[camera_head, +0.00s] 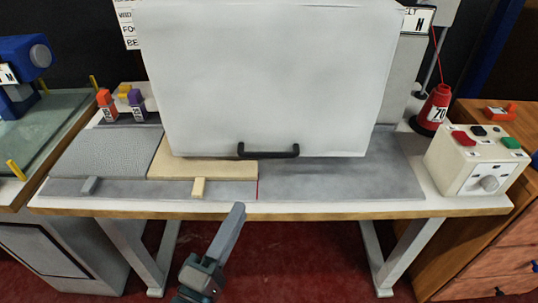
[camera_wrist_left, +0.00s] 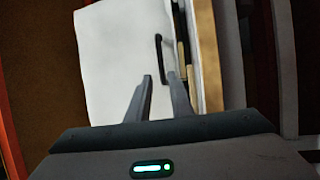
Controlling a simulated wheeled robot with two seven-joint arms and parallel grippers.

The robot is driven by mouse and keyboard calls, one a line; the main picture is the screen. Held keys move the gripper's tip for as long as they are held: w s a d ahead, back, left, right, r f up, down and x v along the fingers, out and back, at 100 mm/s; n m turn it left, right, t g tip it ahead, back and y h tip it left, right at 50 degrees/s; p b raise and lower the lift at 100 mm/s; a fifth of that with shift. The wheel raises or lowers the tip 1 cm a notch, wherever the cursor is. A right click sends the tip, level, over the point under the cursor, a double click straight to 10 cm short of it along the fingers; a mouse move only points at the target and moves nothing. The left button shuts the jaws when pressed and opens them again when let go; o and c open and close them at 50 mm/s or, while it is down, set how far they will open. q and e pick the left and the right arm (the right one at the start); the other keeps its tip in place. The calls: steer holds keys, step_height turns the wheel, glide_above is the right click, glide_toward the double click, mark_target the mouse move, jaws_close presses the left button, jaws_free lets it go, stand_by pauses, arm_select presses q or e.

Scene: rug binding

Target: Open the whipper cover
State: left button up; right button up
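The whipper cover (camera_head: 265,75) is a large white box-like panel standing over the table, its lower edge near the tabletop. A black bar handle (camera_head: 268,151) is fixed at its lower middle. In the left wrist view the cover (camera_wrist_left: 120,50) and its handle (camera_wrist_left: 159,55) lie beyond the fingers. My left gripper (camera_head: 238,207) is below the handle and in front of the table edge, not touching the cover. Its two fingers (camera_wrist_left: 159,76) stand apart with nothing between them. My right gripper is not in view.
The table (camera_head: 330,208) holds a beige plate (camera_head: 195,168) with tabs at left. A cream control box (camera_head: 475,160) with coloured buttons and a red thread cone (camera_head: 434,105) stand at right.

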mark_target(270, 153)
arm_select(q)
steer(key=shift+w, duration=0.15)
steer(key=p+x, duration=0.1)
steer(key=x, duration=1.6)
steer(key=shift+d, duration=0.1)
jaws_close()
